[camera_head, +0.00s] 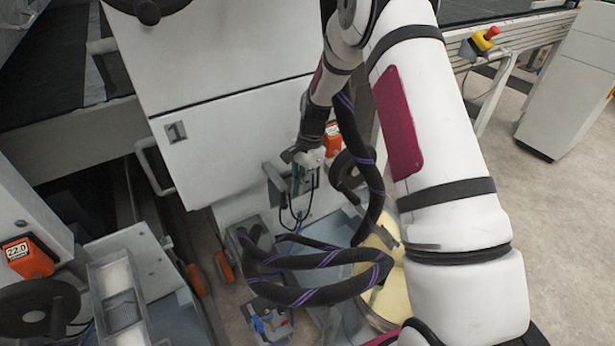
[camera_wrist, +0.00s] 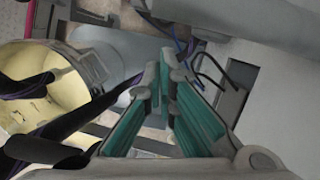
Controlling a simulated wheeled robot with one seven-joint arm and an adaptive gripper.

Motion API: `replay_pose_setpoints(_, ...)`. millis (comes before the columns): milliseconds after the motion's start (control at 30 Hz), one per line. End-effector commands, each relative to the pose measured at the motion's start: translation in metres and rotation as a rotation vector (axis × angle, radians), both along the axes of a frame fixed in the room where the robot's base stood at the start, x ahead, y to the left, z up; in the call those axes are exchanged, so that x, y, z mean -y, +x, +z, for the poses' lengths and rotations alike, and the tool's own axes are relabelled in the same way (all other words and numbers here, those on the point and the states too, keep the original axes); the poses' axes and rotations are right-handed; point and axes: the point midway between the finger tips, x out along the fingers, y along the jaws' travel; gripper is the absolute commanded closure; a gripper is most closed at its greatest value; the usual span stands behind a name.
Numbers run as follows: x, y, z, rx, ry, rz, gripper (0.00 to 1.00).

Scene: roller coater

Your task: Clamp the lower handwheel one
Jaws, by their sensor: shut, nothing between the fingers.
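A black handwheel (camera_head: 350,170) stands at the right side of the white machine front, beside an orange counter (camera_head: 333,139); my arm and its cable partly cover it. Another black handwheel (camera_head: 38,308) is at the lower left, below an orange display reading 22.0 (camera_head: 27,256). A third handwheel (camera_head: 147,11) is cut off at the top edge. I cannot tell for certain which one is the lower handwheel one. My gripper (camera_head: 299,181) points down, just left of the right-hand handwheel and apart from it. In the wrist view its green-padded fingers (camera_wrist: 163,82) are together and empty.
A grey box (camera_head: 257,226) and thin blue and black cables lie close below my gripper. A pale yellow roller (camera_head: 388,270) is at the lower right, behind my cable loops. A white panel marked 1 (camera_head: 228,136) stands to the left. Open floor (camera_head: 545,235) shows at right.

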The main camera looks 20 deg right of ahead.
Motion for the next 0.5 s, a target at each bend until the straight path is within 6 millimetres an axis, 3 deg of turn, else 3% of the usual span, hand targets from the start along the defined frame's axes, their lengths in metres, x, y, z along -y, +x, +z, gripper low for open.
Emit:
replay_pose_setpoints(200, -0.014, -0.006, 0.000, -0.001, 0.000, -0.001, 1.00)
replay_pose_setpoints(500, -0.015, -0.007, 0.000, -0.001, -0.001, -0.002, 1.00)
